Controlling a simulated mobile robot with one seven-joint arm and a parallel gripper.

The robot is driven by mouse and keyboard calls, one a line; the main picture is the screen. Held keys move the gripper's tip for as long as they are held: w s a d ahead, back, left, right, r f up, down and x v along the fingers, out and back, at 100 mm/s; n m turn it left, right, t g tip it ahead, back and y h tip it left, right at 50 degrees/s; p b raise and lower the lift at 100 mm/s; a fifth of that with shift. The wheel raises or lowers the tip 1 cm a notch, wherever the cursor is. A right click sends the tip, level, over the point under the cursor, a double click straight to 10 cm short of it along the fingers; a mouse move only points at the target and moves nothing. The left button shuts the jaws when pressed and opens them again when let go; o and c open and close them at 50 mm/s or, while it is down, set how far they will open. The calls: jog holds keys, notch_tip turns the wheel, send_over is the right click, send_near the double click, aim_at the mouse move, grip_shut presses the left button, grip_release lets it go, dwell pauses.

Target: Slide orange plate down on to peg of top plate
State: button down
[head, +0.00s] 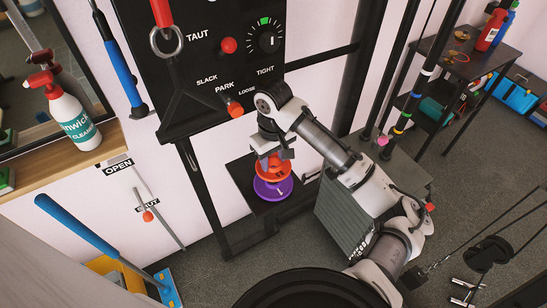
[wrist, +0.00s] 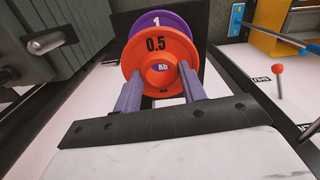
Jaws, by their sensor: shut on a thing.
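The orange plate (head: 265,173), marked 0.5, is a round disc with a raised hub. My gripper (head: 273,158) is above it and shut on its hub. In the wrist view the gripper's two grey-purple fingers (wrist: 160,70) stand on either side of the hub of the orange plate (wrist: 138,62). A purple plate (head: 275,192), marked 1, lies under the orange plate. It also shows in the wrist view (wrist: 157,22), mostly covered by the orange plate. The purple plate's peg is hidden. I cannot tell whether the plates touch.
The purple plate is on a black platform (head: 248,203) at the foot of a black frame. A ribbed dark grey block (head: 345,215) stands to the right. A control panel (head: 225,60) with a lever and dial is above. A blue-handled tool (head: 75,225) is at the left.

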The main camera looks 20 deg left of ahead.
jog(key=shift+w+d+n, duration=0.4)
jog(key=shift+w+n, duration=0.05)
jog(key=shift+n, duration=0.05)
jog(key=shift+w+d+r+n+b, duration=0.1)
jog(key=shift+w+d+n+b, duration=0.7)
jog(key=shift+w+d+n, duration=1.6)
jog(key=shift+w+d+r+n+b, duration=0.15)
jog(key=shift+w+d+n+b, duration=0.6)
jog(key=shift+w+d+n, duration=1.65)
jog(key=shift+w+d+r+n+b, duration=0.1)
jog(key=shift+w+d+n+b, duration=1.05)
jog(key=shift+d+n, duration=2.15)
jog(key=shift+w+a+n+p, duration=0.3)
jog(key=shift+a+n+p, duration=0.05)
jog(key=shift+a+n, duration=0.1)
jog(key=shift+p, duration=0.35)
jog(key=shift+f, duration=0.15)
jog(key=shift+f, duration=0.7)
